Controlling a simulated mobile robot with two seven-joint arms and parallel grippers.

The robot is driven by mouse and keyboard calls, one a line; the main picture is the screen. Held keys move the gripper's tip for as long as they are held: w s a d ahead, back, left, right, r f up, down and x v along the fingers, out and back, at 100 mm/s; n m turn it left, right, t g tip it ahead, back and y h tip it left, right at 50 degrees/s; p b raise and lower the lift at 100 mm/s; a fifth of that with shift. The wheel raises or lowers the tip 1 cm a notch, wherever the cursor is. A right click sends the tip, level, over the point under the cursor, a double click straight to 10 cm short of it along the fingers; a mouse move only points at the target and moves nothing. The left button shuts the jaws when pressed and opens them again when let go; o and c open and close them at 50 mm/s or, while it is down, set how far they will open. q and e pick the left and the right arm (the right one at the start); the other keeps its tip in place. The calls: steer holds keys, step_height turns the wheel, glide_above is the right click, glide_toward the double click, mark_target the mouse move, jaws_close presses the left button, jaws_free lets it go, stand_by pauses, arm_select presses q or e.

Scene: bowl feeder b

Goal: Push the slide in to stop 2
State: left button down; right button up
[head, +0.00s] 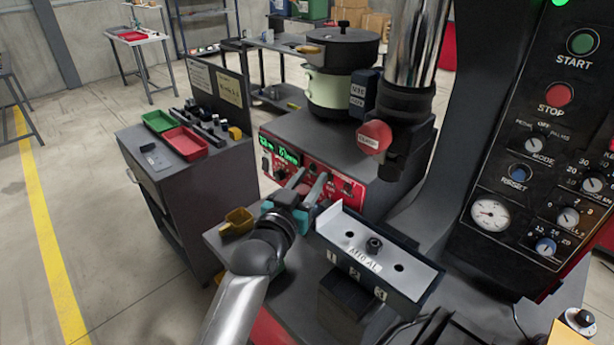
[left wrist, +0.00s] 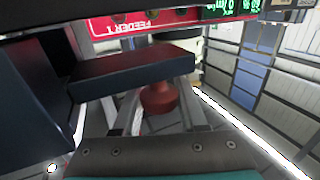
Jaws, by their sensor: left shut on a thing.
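A pale slide housing (head: 333,222) stands in front of the red feeder, with a label reading M10 AL and the numbers 1, 2 and 3 on its front. Its top has holes and a dark stud (head: 374,245) near the middle. My left gripper (head: 305,184) is at the housing's far left end. In the left wrist view its fingers (left wrist: 148,105) are shut on a dark red round knob (left wrist: 160,97). A dark block (left wrist: 135,70) partly covers the knob and fingers. How far in the slide sits cannot be told. My right gripper is not in view.
Behind stands the feeder with a red front panel (head: 330,182) and a pot (head: 340,48) on top. A cart (head: 192,172) with green and red trays stands left.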

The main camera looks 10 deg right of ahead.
arm_select(q)
steer(key=shift+f, duration=0.1)
steer(key=shift+c, duration=2.3)
jaws_free()
steer(key=v, duration=1.5)
steer(key=shift+s+p, duration=0.15)
steer(key=shift+p, duration=0.15)
